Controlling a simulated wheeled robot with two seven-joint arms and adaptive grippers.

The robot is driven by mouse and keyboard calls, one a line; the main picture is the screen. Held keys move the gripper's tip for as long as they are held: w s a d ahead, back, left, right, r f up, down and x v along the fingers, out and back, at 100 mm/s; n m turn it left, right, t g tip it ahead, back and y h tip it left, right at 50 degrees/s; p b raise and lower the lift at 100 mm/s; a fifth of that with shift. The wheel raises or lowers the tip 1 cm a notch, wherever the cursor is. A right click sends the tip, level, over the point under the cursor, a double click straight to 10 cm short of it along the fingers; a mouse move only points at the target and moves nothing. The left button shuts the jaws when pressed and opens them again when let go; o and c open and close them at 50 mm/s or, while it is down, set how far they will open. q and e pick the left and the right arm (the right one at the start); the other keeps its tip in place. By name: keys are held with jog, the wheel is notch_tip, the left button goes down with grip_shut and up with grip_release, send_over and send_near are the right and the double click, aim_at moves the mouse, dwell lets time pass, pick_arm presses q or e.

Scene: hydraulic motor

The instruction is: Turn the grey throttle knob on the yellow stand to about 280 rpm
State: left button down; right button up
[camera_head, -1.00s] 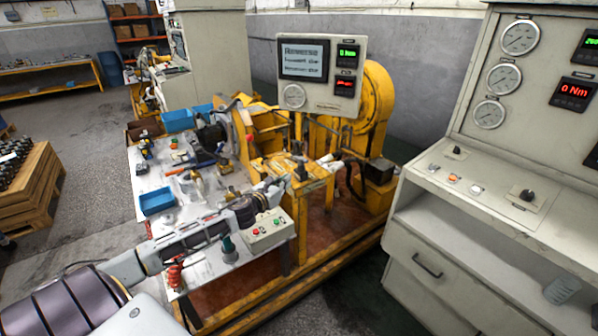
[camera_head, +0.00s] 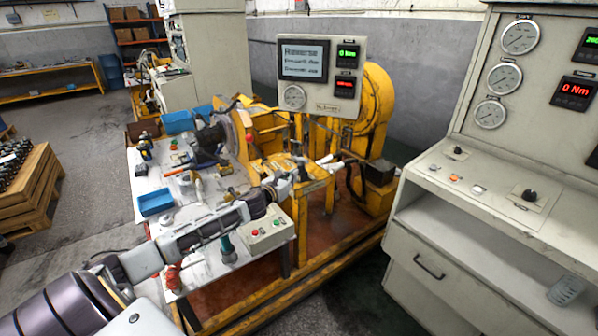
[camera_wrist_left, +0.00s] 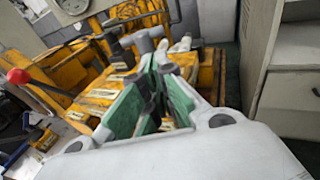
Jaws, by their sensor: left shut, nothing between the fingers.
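The yellow stand (camera_head: 318,186) is in the middle of the head view, and its top also shows in the wrist view (camera_wrist_left: 207,75). A grey knob (camera_wrist_left: 144,41) with a crosswise top stands on it, just beyond my fingertips in the wrist view. In the head view the small grey knob (camera_head: 302,171) is close to the fingertips and partly hard to make out. My left gripper (camera_head: 288,184) reaches over the table to the stand. Its green-padded fingers (camera_wrist_left: 158,62) are shut and empty; I cannot tell whether they touch the knob. My right gripper is not in view.
A display panel (camera_head: 321,75) above the stand reads "Reverse" with green and red readouts; the rpm is not legible. A button box (camera_head: 266,232) lies beneath my left wrist. A red-knobbed lever (camera_wrist_left: 20,77) is at left. A tool table (camera_head: 150,180) and grey console (camera_head: 500,215) flank the stand.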

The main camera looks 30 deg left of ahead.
aim_at(301, 161)
pick_arm(q)
jog(key=shift+w+r, duration=0.2)
jog(key=shift+w, duration=1.4)
jog(key=shift+w+r, duration=0.15)
jog(key=shift+w, duration=0.6)
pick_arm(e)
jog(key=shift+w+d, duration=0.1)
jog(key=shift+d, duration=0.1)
pick_arm(q)
jog(key=shift+w, duration=0.1)
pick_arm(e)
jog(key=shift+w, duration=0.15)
